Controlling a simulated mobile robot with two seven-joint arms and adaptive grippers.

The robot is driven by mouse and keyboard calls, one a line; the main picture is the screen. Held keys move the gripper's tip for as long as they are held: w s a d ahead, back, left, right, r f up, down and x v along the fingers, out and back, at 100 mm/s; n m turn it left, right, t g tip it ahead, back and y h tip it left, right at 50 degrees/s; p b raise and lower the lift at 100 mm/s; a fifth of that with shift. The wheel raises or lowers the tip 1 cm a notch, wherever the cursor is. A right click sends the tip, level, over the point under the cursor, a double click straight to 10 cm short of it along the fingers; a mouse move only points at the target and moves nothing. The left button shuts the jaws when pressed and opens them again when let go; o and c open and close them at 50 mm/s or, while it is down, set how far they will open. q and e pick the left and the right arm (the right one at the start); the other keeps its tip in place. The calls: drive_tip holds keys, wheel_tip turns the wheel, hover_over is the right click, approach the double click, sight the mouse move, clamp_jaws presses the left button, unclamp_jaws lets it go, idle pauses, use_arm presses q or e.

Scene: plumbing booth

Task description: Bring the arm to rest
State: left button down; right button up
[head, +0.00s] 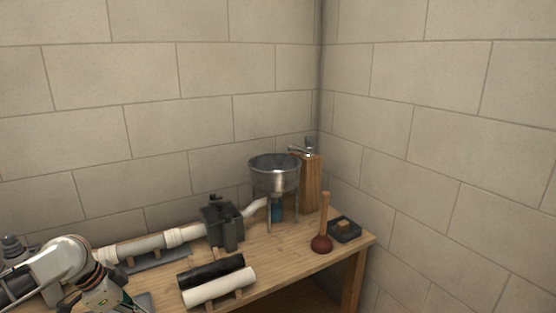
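My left arm (68,262) comes in from the left edge at the bottom left of the head view. It bends over the left part of the wooden workbench (262,255). Its wrist end (108,294) points down and runs out of the bottom of the picture. The fingers of the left gripper do not show, nor does anything they might hold. My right arm and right gripper are not in view.
A white pipe (148,247) and a dark vise (222,224) stand along the back. A metal basin (275,174) stands by a wooden post (311,185). A black tube (211,271), a white tube (219,287), a plunger (322,238) and a dark tray (345,237) are nearer.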

use_arm(q)
drive_tip(key=s+d+f+n+t+h, duration=0.15)
drive_tip(key=s+d+f, duration=0.25)
drive_tip(key=d+f, duration=0.4)
drive_tip(key=s+d+f+n+t, duration=0.2)
drive_tip(key=s+d+f+t, duration=0.1)
drive_tip(key=d+f, duration=0.55)
drive_tip(key=s+a+f+n+t+y, duration=0.1)
drive_tip(key=s+f+n, duration=0.1)
drive_tip(key=s, duration=0.5)
drive_tip(key=s+f+n+t+y, duration=0.2)
drive_tip(key=s+f, duration=0.1)
drive_tip(key=s, duration=0.5)
drive_tip(key=shift+a, duration=0.4)
idle(0.4)
